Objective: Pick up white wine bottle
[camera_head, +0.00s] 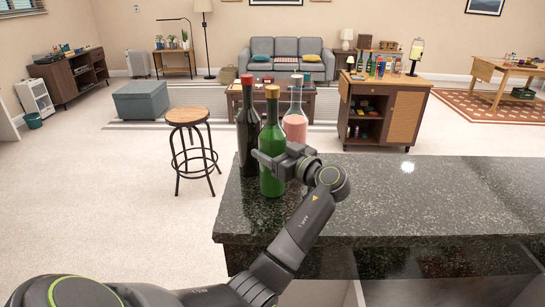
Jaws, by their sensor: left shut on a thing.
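A green bottle with a yellowish top (272,130) stands upright near the left end of the dark stone counter (420,200); it looks like the white wine bottle. My left gripper (270,163) is shut on its body, and one finger shows across the front of the glass. The bottle's base is at the counter top, and I cannot tell whether it touches. A dark bottle with a red top (247,125) stands close behind it on the left. A clear bottle with pink liquid (295,124) stands behind on the right, partly hidden by my gripper. My right gripper is not in view.
The counter to the right is clear. A round wooden stool (187,117) stands on the floor left of the counter. Farther back are a wooden bar cart (405,115) with bottles, a grey sofa (287,58) and a grey ottoman (141,100).

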